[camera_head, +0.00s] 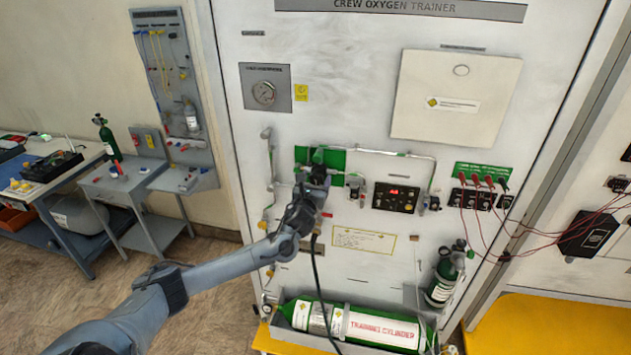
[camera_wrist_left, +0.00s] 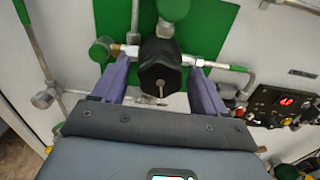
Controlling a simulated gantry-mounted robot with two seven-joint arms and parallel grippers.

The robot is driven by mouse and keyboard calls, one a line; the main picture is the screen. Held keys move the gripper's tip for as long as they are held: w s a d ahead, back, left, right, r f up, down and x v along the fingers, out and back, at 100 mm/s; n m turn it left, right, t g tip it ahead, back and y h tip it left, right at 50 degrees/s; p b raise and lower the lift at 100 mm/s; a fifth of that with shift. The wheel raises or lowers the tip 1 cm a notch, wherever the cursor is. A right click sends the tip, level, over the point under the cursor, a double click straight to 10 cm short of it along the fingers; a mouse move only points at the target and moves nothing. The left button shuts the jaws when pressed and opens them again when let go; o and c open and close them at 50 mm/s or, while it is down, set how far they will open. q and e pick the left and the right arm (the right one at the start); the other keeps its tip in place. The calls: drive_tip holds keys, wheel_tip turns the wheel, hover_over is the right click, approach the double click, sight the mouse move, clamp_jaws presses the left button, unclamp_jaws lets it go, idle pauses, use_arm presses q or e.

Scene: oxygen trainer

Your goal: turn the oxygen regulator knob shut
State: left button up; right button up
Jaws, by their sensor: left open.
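The regulator knob (camera_wrist_left: 160,66) is black and faceted, and in the left wrist view it sits in front of a green plate with metal pipes around it. My left gripper (camera_wrist_left: 161,72) is open, with one purple finger on each side of the knob. I cannot tell whether either finger touches it. In the head view my left gripper (camera_head: 315,176) is at the green plate (camera_head: 334,160) on the white panel, and it hides most of the knob there. My right gripper is not in view.
A pressure gauge (camera_head: 264,93) is above left of the gripper. A control box with a red display (camera_head: 395,198) is to the right. A green training cylinder (camera_head: 378,329) lies below, with a black hose (camera_head: 317,270) hanging down toward it. Red cables (camera_head: 488,216) hang at the far right.

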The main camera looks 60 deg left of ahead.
use_arm(q)
drive_tip(key=shift+c, duration=0.3)
drive_tip(key=c, duration=1)
